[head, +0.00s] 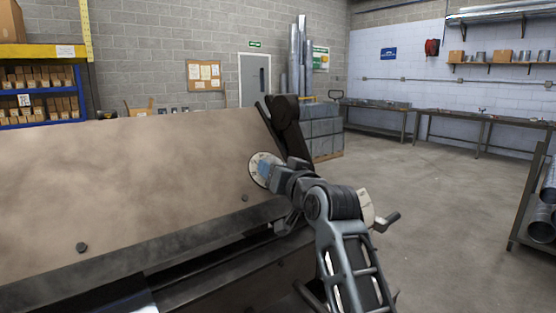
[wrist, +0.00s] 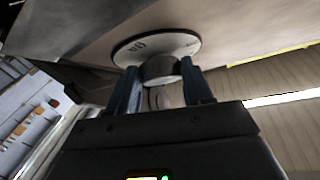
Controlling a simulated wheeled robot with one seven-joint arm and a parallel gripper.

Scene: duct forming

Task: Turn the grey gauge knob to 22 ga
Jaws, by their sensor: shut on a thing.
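The grey gauge knob (wrist: 161,68) sits at the centre of a round white dial plate (wrist: 188,43) in the wrist view. My gripper (wrist: 161,82) is shut on the knob, one blue-tipped finger on each side of it. A marking that looks like 08, possibly upside down, shows on the dial; the other marks are too small to read. In the head view the dial (head: 256,168) is on the right end of a large tan machine panel (head: 120,185). There my gripper (head: 272,170) reaches the dial and hides the knob. Where the knob points cannot be told.
A dark arm of the machine (head: 287,130) rises just behind the dial. A crank-like handle (head: 388,221) sticks out to the right of my arm. Workbenches (head: 480,120) line the far wall. The concrete floor (head: 440,190) to the right is clear.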

